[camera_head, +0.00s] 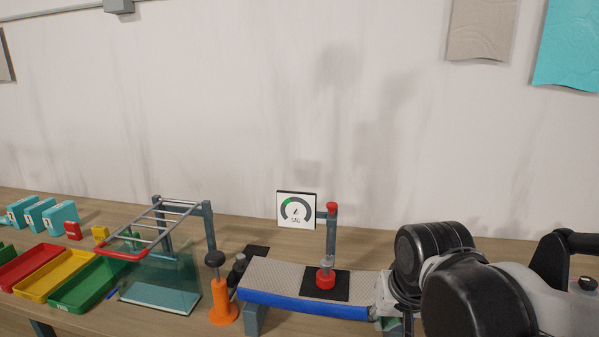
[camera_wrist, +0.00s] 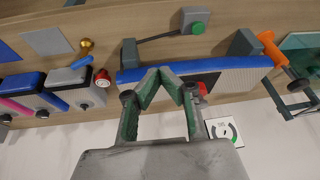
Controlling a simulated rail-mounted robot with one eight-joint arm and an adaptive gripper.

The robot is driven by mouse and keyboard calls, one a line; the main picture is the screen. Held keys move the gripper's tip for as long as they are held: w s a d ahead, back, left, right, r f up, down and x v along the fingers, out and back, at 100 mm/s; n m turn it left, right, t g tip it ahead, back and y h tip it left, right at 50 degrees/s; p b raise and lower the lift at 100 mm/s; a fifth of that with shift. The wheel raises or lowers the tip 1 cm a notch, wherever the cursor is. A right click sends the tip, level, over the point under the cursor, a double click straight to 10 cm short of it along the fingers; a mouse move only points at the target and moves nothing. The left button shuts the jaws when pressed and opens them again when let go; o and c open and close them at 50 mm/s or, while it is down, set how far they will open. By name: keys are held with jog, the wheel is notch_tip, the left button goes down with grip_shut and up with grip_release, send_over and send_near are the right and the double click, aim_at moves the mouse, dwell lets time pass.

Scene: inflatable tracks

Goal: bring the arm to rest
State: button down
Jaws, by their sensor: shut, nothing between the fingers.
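My arm (camera_head: 470,290) shows at the right of the head view, with its black joints in front of the bench's right part. My gripper (camera_wrist: 158,72) is in the middle of the wrist view, its two grey, green-padded fingers meeting at the tips with nothing between them. The fingertips appear in front of the blue-edged padded track (camera_wrist: 240,64); I cannot tell whether they touch it. The track also shows in the head view (camera_head: 270,277), running left from my arm. In the head view, my fingers are mostly hidden by my arm.
A red clamp knob (camera_head: 326,278) and gauge (camera_head: 296,210) stand at the track. An orange post (camera_head: 223,312), a glass-sided frame (camera_head: 160,275) and a green tray (camera_head: 88,284) lie left. The wrist view shows a green button box (camera_wrist: 196,22) and a brass knob (camera_wrist: 86,46).

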jog(key=s+d+f+t+b, duration=0.1)
jog(key=s+d+t+b, duration=0.1)
jog(key=s+d, duration=0.2)
jog(key=s, duration=0.3)
jog(key=shift+s+d+n+t+b, duration=0.2)
jog(key=shift+d+n+t+b, duration=0.1)
jog(key=shift+n+t+b, duration=0.1)
dwell(1.1)
